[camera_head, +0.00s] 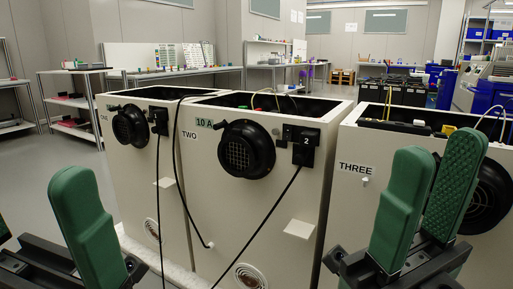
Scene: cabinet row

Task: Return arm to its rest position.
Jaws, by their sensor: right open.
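My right gripper (437,165) is at the lower right, its two green-padded fingers apart with nothing between them. It stands in front of the cabinet marked THREE (343,215) and hides part of that cabinet's front and its round black vent. One green finger of my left gripper (90,230) rises at the lower left, over the floor in front of cabinet ONE (117,160). The rest of the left gripper is mostly cut off by the picture edge, so its opening cannot be judged. Neither gripper visibly holds anything.
Cabinet TWO (215,175) stands in the middle with a black plug (306,147) marked 2. Black cables (276,207) hang down the fronts of the cabinets. Workbenches (180,73) line the back wall. Grey floor (40,165) is open at the left.

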